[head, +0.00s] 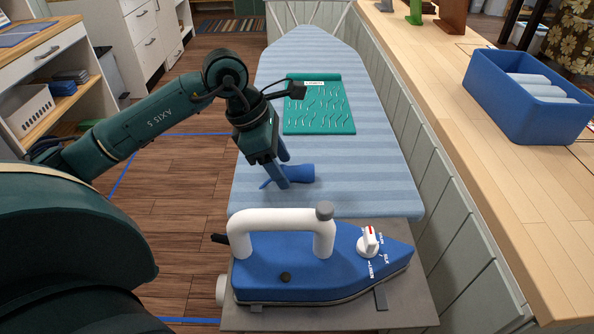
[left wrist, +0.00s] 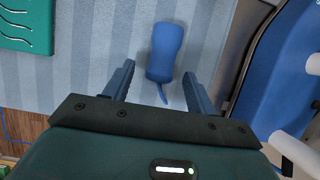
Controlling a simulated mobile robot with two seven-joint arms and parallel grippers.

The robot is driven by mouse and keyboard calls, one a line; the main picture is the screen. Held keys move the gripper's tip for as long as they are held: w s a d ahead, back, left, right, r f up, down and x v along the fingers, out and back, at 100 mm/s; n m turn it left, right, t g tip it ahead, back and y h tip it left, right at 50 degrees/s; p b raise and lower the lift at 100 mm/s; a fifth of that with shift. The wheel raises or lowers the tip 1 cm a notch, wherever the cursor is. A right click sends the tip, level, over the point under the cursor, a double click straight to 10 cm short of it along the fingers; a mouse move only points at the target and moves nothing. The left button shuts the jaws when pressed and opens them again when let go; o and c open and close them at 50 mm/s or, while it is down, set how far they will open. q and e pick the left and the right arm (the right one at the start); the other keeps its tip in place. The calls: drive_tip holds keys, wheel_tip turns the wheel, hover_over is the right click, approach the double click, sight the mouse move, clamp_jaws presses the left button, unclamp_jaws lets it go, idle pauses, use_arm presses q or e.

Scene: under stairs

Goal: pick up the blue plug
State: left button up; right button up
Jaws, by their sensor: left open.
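The blue plug (head: 301,173) lies on its side on the striped ironing board (head: 385,165), behind the iron. In the left wrist view the plug (left wrist: 166,50) has a rounded, waisted body with a thin tail pointing toward my palm. My left gripper (head: 285,170) is low over the board at the plug, and a finger hides part of it in the head view. In the left wrist view the open fingers of my left gripper (left wrist: 159,70) stand apart, with the plug's near end and tail between them and gaps on both sides. My right gripper is not in view.
A large blue iron (head: 300,270) with a white handle stands on a grey rest at the board's near end. A green mat (head: 320,118) lies farther back. A wooden counter (head: 440,75) with a blue bin (head: 520,110) runs along the right.

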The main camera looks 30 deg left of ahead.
use_arm(q)
drive_tip(key=shift+w+d+f, duration=0.15)
drive_tip(key=shift+d+f, duration=0.05)
drive_tip(key=shift+f, duration=0.35)
drive_tip(key=shift+c, duration=0.5)
clamp_jaws()
